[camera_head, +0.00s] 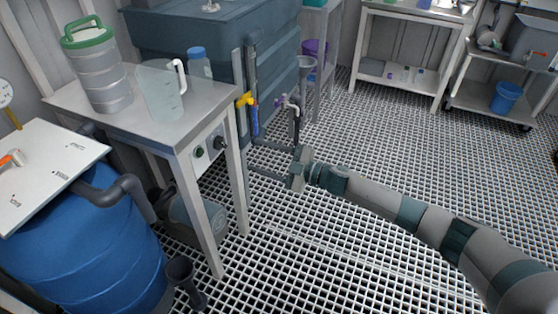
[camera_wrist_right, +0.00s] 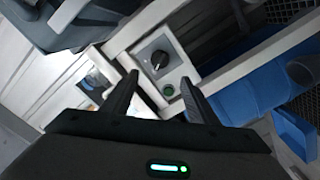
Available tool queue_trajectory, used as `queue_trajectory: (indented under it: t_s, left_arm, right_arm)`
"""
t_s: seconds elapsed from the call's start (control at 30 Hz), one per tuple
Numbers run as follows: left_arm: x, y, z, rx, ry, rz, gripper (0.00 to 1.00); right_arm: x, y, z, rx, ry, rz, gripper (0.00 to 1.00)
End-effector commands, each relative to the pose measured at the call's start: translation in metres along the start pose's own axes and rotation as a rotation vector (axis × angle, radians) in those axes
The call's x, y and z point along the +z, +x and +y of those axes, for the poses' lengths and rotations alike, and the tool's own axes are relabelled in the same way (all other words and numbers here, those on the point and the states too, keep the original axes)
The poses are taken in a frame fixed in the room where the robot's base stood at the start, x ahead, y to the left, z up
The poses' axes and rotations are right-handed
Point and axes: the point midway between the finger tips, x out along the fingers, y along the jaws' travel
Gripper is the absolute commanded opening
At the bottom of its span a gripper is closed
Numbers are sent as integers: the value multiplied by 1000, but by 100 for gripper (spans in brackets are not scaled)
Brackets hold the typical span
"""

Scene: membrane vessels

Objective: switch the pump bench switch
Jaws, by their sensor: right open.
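The pump bench switch is a black rotary knob (camera_head: 219,143) on a pale panel under the front edge of the steel bench top. A round green button or lamp (camera_head: 199,152) sits to its left on the same panel. In the right wrist view the knob (camera_wrist_right: 159,61) shows a light pointer mark, and the green button (camera_wrist_right: 168,90) lies between the fingers in the picture. My right gripper (camera_head: 299,167) is open and empty, to the right of the bench, apart from the panel. In the right wrist view its fingers (camera_wrist_right: 160,82) point toward the panel.
The bench top (camera_head: 140,113) carries a green-lidded clear container (camera_head: 100,70), a jug (camera_head: 160,92) and a blue-capped bottle (camera_head: 199,63). A blue drum (camera_head: 90,255) stands at left. A pipe with a yellow valve (camera_head: 247,99) stands behind the bench leg. The grated floor is open at right.

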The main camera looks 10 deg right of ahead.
Motion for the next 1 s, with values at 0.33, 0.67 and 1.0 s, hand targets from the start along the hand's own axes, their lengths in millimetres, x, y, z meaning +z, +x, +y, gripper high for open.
queue_trajectory:
  t_s: [0.33, 0.67, 1.0]
  left_arm:
    - [-1, 0, -4, -10, 1, -14, 44]
    - [-5, -1, -4, -11, 0, -5, 44]
    - [0, -3, -4, -12, 0, -11, 44]
  right_arm:
    - [0, -50, 0, 0, 0, 1, 53]
    - [0, -56, 0, 0, 0, 0, 53]
    - [0, -56, 0, 1, 1, 0, 53]
